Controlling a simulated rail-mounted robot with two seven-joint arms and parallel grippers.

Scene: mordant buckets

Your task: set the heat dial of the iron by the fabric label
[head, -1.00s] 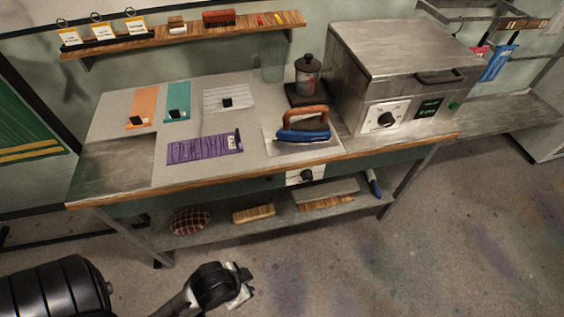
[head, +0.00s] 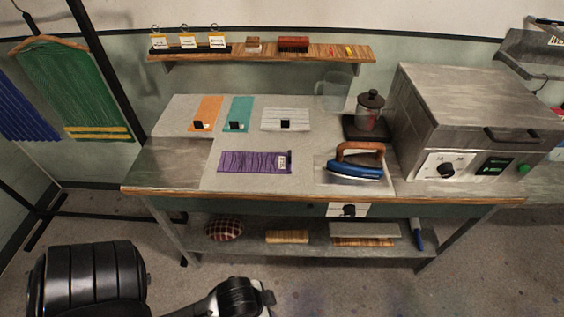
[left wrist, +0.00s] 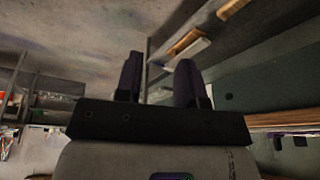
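The iron (head: 357,170), blue with a brown handle, rests on a pale plate at the right of the table. Below it, on the table's front edge, is a white panel with a black dial (head: 348,210); its markings are too small to read. A purple fabric strip (head: 250,162) lies left of the iron, with a small white label (head: 282,162) at its right end, unreadable from here. My left gripper (head: 268,298) is low in front of the table, apart from everything. The left wrist view shows its two fingers (left wrist: 158,80) apart and empty. My right gripper is not in view.
Orange (head: 206,111), teal (head: 239,112) and white striped (head: 287,118) swatches lie behind. A metal box (head: 447,168) with its own dial stands at the right, beside a lidded glass jar (head: 370,112). The lower shelf (head: 265,250) holds several items. The floor in front is clear.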

